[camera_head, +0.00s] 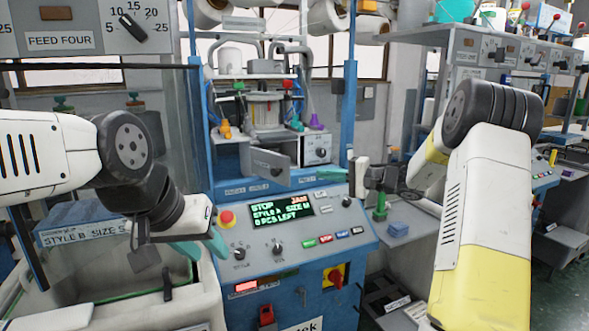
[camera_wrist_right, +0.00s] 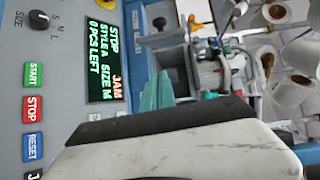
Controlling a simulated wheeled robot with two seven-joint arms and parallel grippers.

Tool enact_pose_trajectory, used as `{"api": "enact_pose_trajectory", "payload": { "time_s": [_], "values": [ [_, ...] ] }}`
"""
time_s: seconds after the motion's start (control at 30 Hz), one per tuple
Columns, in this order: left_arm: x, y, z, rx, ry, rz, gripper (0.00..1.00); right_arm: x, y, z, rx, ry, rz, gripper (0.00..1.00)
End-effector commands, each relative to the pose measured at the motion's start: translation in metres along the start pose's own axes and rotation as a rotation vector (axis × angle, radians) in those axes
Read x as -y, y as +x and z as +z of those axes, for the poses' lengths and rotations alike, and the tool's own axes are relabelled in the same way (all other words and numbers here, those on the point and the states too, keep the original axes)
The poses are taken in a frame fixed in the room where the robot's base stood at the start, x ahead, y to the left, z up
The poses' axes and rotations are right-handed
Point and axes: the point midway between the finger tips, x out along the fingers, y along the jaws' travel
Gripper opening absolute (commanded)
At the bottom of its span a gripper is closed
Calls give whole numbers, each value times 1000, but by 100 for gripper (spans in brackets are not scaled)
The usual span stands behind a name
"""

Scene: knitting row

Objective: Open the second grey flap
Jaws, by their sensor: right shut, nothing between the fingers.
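A grey flap (camera_head: 258,161) with a dark round knob sits on the front of the knitting machine, below the glass cylinder, and looks tilted out from the front. It also shows in the right wrist view (camera_wrist_right: 172,37), turned sideways. I cannot tell whether it is the second flap. My right gripper (camera_head: 357,178) is to the right of the flap, above the control panel, apart from it. Its teal fingertips (camera_wrist_right: 156,95) are together and empty. My left gripper (camera_head: 204,246) is at the panel's left edge, low and away from the flap; the gap between its teal tips is unclear.
The control panel (camera_head: 300,246) below the flap has a display (camera_head: 281,212) reading STOP, JAM, STYLE A, SIZE M, 0 PCS LEFT. A red-and-yellow stop button (camera_head: 227,217) is at its left. A grey box with a dial (camera_head: 318,151) stands right of the flap. Blue posts flank the machine.

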Motion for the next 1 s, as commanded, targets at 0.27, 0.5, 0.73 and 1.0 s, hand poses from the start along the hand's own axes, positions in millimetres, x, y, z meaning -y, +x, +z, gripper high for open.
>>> {"api": "enact_pose_trajectory", "payload": {
  "time_s": [0.27,0.5,0.73,1.0],
  "values": [
    [0,0,0,0,0,0,36,7,-1,-10,-4,15,-84,0],
    [0,0,0,0,0,0,36,10,47,-9,-1,14,-81,0],
    [0,0,0,0,0,0,36,14,92,-7,-3,14,-80,0],
    [0,0,0,0,0,0,36,15,96,25,-5,15,-79,0]
  ]
}}
